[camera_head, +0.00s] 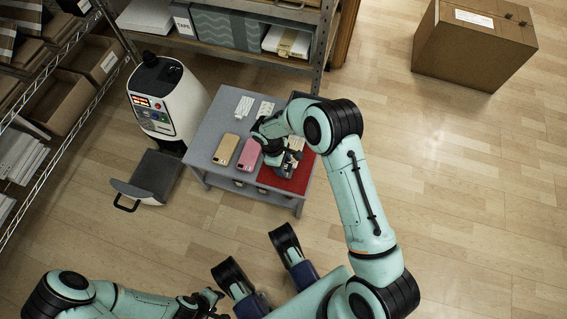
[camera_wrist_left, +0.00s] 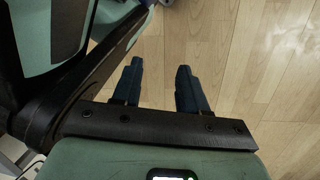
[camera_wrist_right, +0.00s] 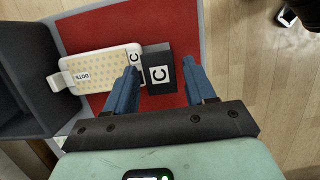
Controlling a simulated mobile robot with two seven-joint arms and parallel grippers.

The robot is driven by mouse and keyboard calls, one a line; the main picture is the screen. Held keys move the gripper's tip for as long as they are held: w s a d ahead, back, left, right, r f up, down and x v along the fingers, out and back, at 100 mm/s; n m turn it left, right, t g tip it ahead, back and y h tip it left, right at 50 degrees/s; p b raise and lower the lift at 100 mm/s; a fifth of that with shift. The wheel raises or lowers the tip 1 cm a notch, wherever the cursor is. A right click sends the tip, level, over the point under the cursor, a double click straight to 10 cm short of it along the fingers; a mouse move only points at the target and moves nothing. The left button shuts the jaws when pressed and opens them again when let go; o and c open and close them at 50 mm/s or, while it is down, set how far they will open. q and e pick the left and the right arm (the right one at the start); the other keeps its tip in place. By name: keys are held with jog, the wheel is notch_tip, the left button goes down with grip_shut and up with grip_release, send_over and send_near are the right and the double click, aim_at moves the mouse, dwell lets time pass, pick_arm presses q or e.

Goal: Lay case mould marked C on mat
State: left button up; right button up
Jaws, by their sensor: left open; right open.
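The red mat (camera_head: 299,178) covers the right end of the grey table; it fills the middle of the right wrist view (camera_wrist_right: 95,35). Over it are a cream piece (camera_wrist_right: 95,67) with yellow dots, a "DOTS" label and a "C" at its right end, and a dark block (camera_wrist_right: 158,57) with a white "C" label. They sit side by side; I cannot tell whether they are joined. My right gripper (camera_wrist_right: 160,77) is open, the dark block between its fingers in view, with no clear contact. My left gripper (camera_wrist_left: 159,67) is open and empty over bare floor.
On the grey table (camera_head: 208,133) lie a gold case (camera_head: 226,149), a pink case (camera_head: 249,155) and white sheets (camera_head: 244,107). A white press machine (camera_head: 168,100) with a dark pulled-out tray (camera_head: 157,174) stands left. Shelves are behind; a cardboard box (camera_head: 472,45) stands far right. Right floor is clear.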

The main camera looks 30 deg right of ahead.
jog(key=p+v, duration=0.3)
jog(key=v, duration=0.9)
jog(key=s+a+f+m+t+y, duration=0.1)
jog(key=s+a+f+m+y, duration=0.15)
jog(key=s+f, duration=0.35)
jog(key=s+a+f+m+y, duration=0.2)
jog(key=s+f+m, duration=0.15)
jog(key=f, duration=0.45)
pick_arm(q)
jog(key=w+r+t, duration=0.2)
jog(key=w+r, duration=0.2)
jog(key=w, duration=0.1)
jog(key=shift+w+d, duration=0.35)
jog(key=shift+d, duration=0.05)
pick_arm(e)
jog(key=s+f+m+t, duration=0.1)
jog(key=s+f+m, duration=0.1)
jog(key=s, duration=0.4)
jog(key=s+d+f+m+t, duration=0.1)
jog(key=s+f+m+t, duration=0.1)
jog(key=s+m, duration=0.3)
jog(key=shift+s+d, duration=0.35)
jog(key=shift+s, duration=0.5)
jog(key=shift+f+h, duration=0.15)
jog(key=shift+h, duration=0.1)
